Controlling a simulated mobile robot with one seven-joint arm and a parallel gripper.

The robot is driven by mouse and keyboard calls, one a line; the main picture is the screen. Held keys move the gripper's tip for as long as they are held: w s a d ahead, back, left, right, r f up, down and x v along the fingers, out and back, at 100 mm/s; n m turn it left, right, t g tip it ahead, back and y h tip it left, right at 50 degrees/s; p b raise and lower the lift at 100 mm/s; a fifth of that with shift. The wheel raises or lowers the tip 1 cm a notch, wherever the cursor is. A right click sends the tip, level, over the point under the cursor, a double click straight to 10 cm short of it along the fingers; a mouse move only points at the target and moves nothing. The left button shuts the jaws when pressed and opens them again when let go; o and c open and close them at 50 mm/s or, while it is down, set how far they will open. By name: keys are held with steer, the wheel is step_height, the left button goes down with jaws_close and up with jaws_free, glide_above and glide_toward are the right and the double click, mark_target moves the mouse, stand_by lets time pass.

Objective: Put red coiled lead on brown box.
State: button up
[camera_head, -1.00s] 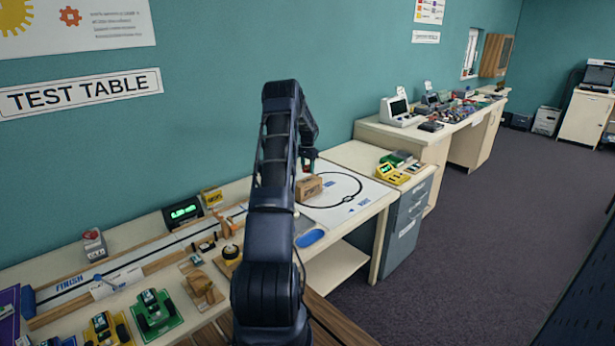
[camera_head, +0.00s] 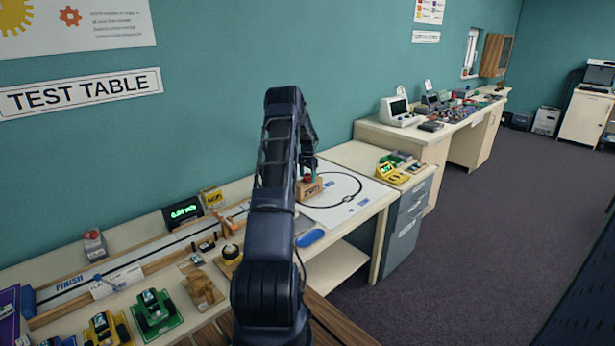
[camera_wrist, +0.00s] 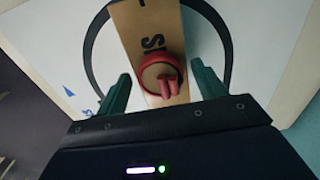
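The red coiled lead (camera_wrist: 176,66) lies on top of the brown box (camera_wrist: 146,22), near the box's end closest to me in the wrist view. In the head view, the lead (camera_head: 308,178) is a small red spot on the box (camera_head: 312,189). My gripper (camera_wrist: 161,72) is open, with its green fingers on either side of the lead. Narrow gaps show between the fingers and the lead. In the head view, my arm hides most of the gripper and the box's left end.
The box stands on a white sheet with a black loop track (camera_head: 345,204). A blue oval item (camera_head: 310,238) lies at the table's front. A yellow device (camera_head: 392,174) stands to the right. A long track and small cars fill the left table. Bare sheet shows right of the box.

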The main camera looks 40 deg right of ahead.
mark_target(307, 174)
steer(key=shift+r, duration=0.15)
step_height(307, 174, up, 12)
steer(key=w+a+r+n+t, duration=0.15)
steer(key=a+r+n, duration=0.25)
steer(key=a+r, duration=1.45)
steer(key=s+a+r+n, duration=0.2)
steer(key=s+a+r, duration=0.15)
steer(key=a, duration=0.65)
steer(key=s+a+r+n, duration=0.2)
steer(key=a+r, duration=0.2)
steer(key=a, duration=0.6)
steer(key=s+a+r+n+t, duration=0.1)
steer(key=s+a+r+n, duration=0.1)
steer(key=s+a, duration=0.6)
steer(key=s+a+r+n+t, duration=0.1)
steer(key=s+a+r+n, duration=0.3)
steer(key=a, duration=0.6)
steer(key=s+a+f+n, duration=0.1)
steer(key=s+a+f, duration=0.1)
steer(key=s, duration=0.4)
steer(key=s+a+f+n, duration=0.1)
steer(key=s+a+f, duration=0.2)
steer(key=s+a, duration=0.2)
steer(key=s+a+f+n+t, duration=0.1)
steer(key=s+a+f+n, duration=0.1)
steer(key=s, duration=0.6)
steer(key=shift+a+f, duration=0.65)
steer(key=shift+a, duration=0.15)
